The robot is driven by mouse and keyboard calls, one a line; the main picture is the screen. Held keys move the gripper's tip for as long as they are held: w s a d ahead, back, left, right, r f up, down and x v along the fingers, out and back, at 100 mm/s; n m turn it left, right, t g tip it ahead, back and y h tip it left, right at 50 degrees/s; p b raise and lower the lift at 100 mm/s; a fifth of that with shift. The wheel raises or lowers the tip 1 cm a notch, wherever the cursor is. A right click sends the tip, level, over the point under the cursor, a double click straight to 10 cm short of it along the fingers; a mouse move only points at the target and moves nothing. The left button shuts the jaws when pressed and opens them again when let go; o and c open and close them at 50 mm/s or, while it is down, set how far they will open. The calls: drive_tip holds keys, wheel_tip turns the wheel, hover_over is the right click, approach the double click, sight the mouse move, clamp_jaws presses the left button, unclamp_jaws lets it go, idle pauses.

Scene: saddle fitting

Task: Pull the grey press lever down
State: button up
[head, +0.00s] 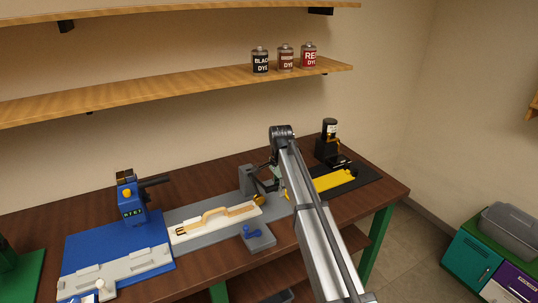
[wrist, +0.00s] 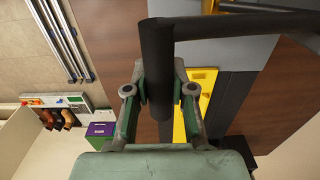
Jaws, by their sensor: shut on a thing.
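The grey press (head: 246,180) stands on a grey base near the middle of the bench in the head view. Its lever is mostly hidden there behind my arm and gripper (head: 270,178). In the wrist view a thick dark lever handle (wrist: 157,50) runs between the fingers of my gripper (wrist: 160,88). A dark bar (wrist: 245,22) joins it near the top and runs to the right. The fingers touch the handle from both sides, and my gripper is shut on it.
A white board with a tan strap piece (head: 215,218) lies left of the press. A blue machine (head: 130,198) stands further left. A yellow piece (head: 335,180) and a black device (head: 328,140) are at right. Dye cans (head: 286,58) stand on the shelf above.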

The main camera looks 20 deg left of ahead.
drive_tip(key=o, duration=0.9)
drive_tip(key=shift+s+d+f, duration=0.1)
drive_tip(key=shift+d, duration=0.05)
drive_tip(key=shift+r, duration=0.55)
drive_tip(key=shift+r+p, duration=1.5)
drive_tip(key=shift+r, duration=1.05)
